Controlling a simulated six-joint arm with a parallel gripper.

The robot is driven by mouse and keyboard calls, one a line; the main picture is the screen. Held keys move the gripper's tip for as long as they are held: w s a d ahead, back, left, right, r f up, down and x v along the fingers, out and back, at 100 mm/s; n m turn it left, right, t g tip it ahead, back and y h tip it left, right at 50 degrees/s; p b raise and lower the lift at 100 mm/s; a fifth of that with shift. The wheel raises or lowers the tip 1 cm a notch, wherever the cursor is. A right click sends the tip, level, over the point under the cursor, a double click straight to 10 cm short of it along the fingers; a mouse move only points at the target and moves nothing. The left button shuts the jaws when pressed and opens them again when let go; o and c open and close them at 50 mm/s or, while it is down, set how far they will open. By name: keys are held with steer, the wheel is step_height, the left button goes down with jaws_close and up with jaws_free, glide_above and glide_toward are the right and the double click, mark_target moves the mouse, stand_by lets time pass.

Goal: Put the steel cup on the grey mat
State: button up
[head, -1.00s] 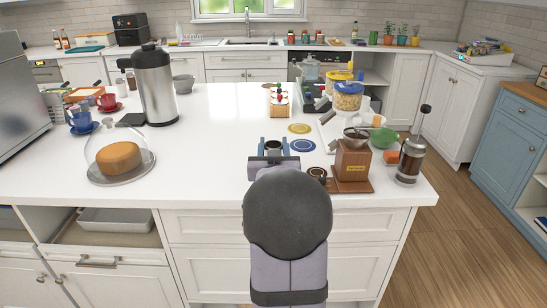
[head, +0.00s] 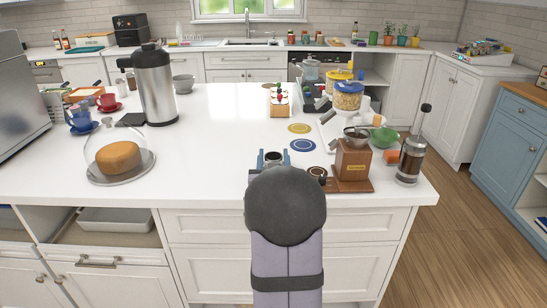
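My gripper (head: 273,159) is over the front middle of the white island counter, seen from behind in the head view. Its blue fingers stand either side of a small round cup with a dark inside and a pale rim, which looks like the steel cup (head: 272,157). The fingers appear shut on it. My wrist hides the cup's lower part, so I cannot tell whether it touches the counter. I see no grey mat; my arm covers part of the counter front. Round mats show to the right: yellow (head: 300,128), blue (head: 301,146) and brown (head: 316,173).
A wooden coffee grinder (head: 353,166) and a French press (head: 410,160) stand close on the right. A glass-domed cake (head: 118,157) and a steel flask (head: 157,88) stand on the left. The counter (head: 210,140) between flask and gripper is clear.

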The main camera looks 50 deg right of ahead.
steer(key=shift+o, duration=0.9)
steer(key=shift+r, duration=0.15)
steer(key=shift+r+p, duration=0.2)
steer(key=shift+p, duration=0.1)
steer(key=shift+s+a+f, duration=0.15)
steer(key=shift+s+a, duration=0.05)
steer(key=shift+s, duration=0.05)
steer(key=b+v, duration=0.1)
steer(key=v, duration=0.7)
steer(key=shift+s+a, duration=0.2)
steer(key=shift+a, duration=0.05)
steer(key=shift+s+a+f+b, duration=0.1)
steer(key=shift+s+a+b, duration=0.05)
steer(key=shift+b, duration=0.8)
steer(key=shift+b+v, duration=1.15)
steer(key=shift+b, duration=0.2)
